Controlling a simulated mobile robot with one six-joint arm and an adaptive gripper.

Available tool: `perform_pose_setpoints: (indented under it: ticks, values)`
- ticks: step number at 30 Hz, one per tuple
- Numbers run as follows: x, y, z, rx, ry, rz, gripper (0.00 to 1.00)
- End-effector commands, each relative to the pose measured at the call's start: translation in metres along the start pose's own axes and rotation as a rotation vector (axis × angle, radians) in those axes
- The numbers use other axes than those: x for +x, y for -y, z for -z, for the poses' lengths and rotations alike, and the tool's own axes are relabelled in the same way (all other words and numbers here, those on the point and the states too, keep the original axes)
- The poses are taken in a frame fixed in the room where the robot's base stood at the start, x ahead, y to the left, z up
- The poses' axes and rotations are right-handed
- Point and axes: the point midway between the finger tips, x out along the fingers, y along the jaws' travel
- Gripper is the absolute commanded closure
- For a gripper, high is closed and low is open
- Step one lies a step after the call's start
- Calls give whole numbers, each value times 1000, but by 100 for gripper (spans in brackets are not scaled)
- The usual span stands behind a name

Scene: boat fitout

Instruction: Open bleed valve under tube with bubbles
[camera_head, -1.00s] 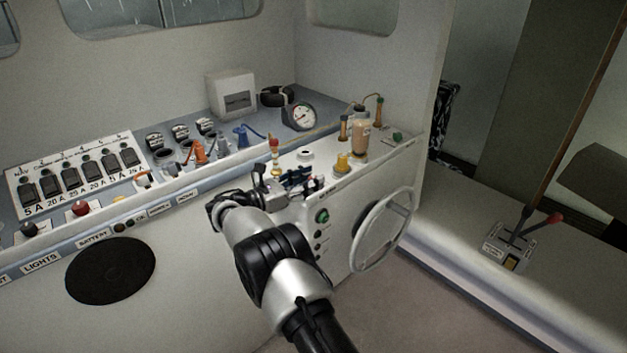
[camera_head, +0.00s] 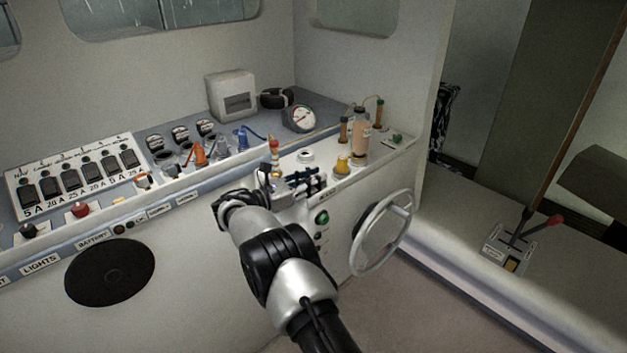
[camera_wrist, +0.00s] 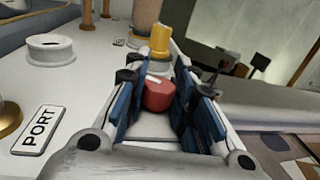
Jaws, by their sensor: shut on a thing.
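My gripper (camera_head: 312,180) is over the right part of the console. In the wrist view my gripper (camera_wrist: 160,90) has its blue-padded fingers shut on a red valve knob (camera_wrist: 158,94) with a white mark on top. The knob is hidden by my gripper in the head view. A yellow fitting (camera_wrist: 160,42) stands just beyond the knob; a yellow fitting (camera_head: 343,161) also shows in the head view. A pinkish-brown cylinder (camera_head: 361,134) stands behind it. I cannot make out bubbles in any tube.
A PORT label (camera_wrist: 38,130) and a round white fitting (camera_wrist: 55,48) lie left of my gripper. A steering wheel (camera_head: 382,232) projects from the console front. A gauge (camera_head: 299,118) and blue valve (camera_head: 243,138) are farther back.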

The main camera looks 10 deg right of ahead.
Motion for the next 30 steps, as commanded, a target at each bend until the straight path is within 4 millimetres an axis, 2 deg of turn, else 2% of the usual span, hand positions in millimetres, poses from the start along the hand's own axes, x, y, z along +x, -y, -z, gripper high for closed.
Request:
perform_pose_setpoints:
  ticks: [4,17,30]
  values:
    - [0,0,0,0,0,0,100]
    - [1,-7,3,8,14,68,100]
    - [0,-1,-2,4,2,128,100]
